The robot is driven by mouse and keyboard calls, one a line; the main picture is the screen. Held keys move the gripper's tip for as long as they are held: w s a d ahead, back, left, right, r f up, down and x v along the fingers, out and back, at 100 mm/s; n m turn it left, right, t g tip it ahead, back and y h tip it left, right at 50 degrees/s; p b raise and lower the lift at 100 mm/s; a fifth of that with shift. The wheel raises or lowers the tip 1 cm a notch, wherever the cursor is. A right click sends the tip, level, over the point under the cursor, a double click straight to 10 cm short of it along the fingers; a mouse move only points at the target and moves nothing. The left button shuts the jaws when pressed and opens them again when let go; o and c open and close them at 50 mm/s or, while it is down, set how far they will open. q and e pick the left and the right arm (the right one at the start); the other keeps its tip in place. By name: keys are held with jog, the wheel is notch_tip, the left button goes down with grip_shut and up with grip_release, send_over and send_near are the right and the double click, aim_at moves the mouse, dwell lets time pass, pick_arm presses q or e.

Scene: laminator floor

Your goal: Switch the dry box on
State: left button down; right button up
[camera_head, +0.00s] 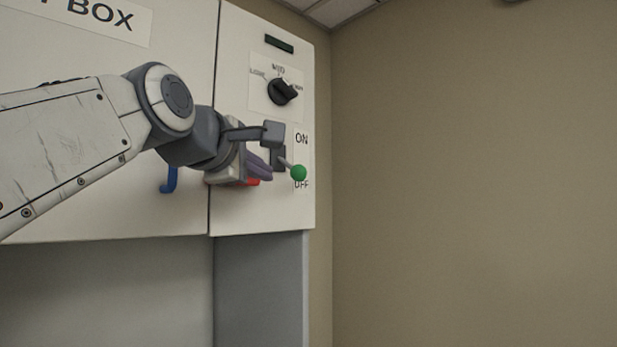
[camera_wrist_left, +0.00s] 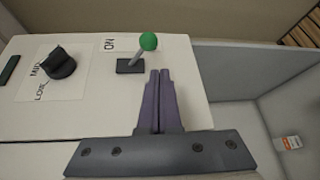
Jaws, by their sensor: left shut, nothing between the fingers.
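The dry box is a pale cabinet (camera_head: 110,205) with a sign ending in "BOX" at the upper left. Its right panel (camera_head: 265,215) carries a toggle lever with a green ball (camera_head: 299,173) on a dark base plate, between the labels ON above and OFF below. The lever sticks out and slants down, with its ball just above OFF. The wrist view also shows the green ball (camera_wrist_left: 148,41) and the base plate (camera_wrist_left: 130,65). My left gripper (camera_head: 268,170) is shut and empty, its purple fingers (camera_wrist_left: 159,76) beside and below the lever. I cannot tell whether they touch it.
A black rotary knob (camera_head: 283,92) with a MID label sits above the lever, under a dark green strip (camera_head: 279,44). A blue hook (camera_head: 168,180) and a red part (camera_head: 252,182) are near my left wrist. Open room lies right, before the beige wall (camera_head: 470,180).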

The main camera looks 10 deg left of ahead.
aim_at(289, 167)
pick_arm(q)
jog(key=shift+s+a+r+n, duration=0.2)
jog(key=shift+a+r+n, duration=0.1)
jog(key=shift+r, duration=0.35)
jog(key=shift+w+d+f+p, duration=0.2)
jog(key=shift+w+p, duration=0.3)
jog(key=shift+w, duration=1.15)
jog(key=shift+w+d+f+p, duration=0.15)
jog(key=shift+w+d+p, duration=0.3)
jog(key=shift+w, duration=1.2)
jog(key=shift+w+d+f+p, duration=0.15)
jog(key=shift+w+p, duration=0.45)
jog(key=shift+w, duration=1.05)
